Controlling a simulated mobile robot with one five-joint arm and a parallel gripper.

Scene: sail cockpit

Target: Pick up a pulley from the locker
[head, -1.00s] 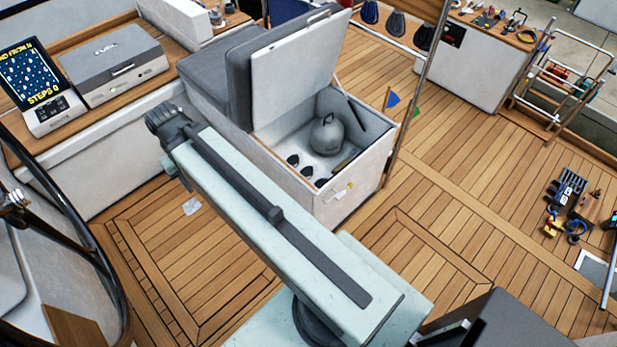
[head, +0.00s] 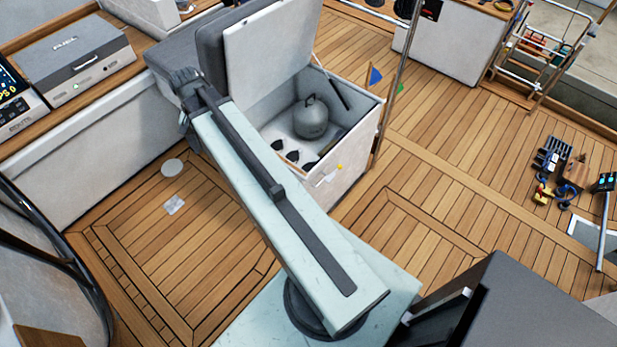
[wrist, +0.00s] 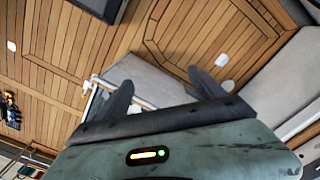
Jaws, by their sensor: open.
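The locker (head: 345,180) is a white box with its lid (head: 268,55) raised, past the far end of my arm in the head view. Small dark pieces, seemingly the pulleys (head: 292,156), lie on its floor near the front left wall. They are too small to make out well. A grey round tank with a handle (head: 312,120) stands behind them. My gripper (wrist: 162,91) is open and empty in the wrist view, its two dark fingers apart above a pale box, seemingly the locker. The head view does not show the fingers clearly.
A dark grey seat cushion (head: 212,42) stands left of the lid. A thin pole (head: 392,85) rises at the locker's right corner. A grey box marked FUEL (head: 75,65) sits on the left bench. Loose gear (head: 556,175) lies at right. The wooden deck between is clear.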

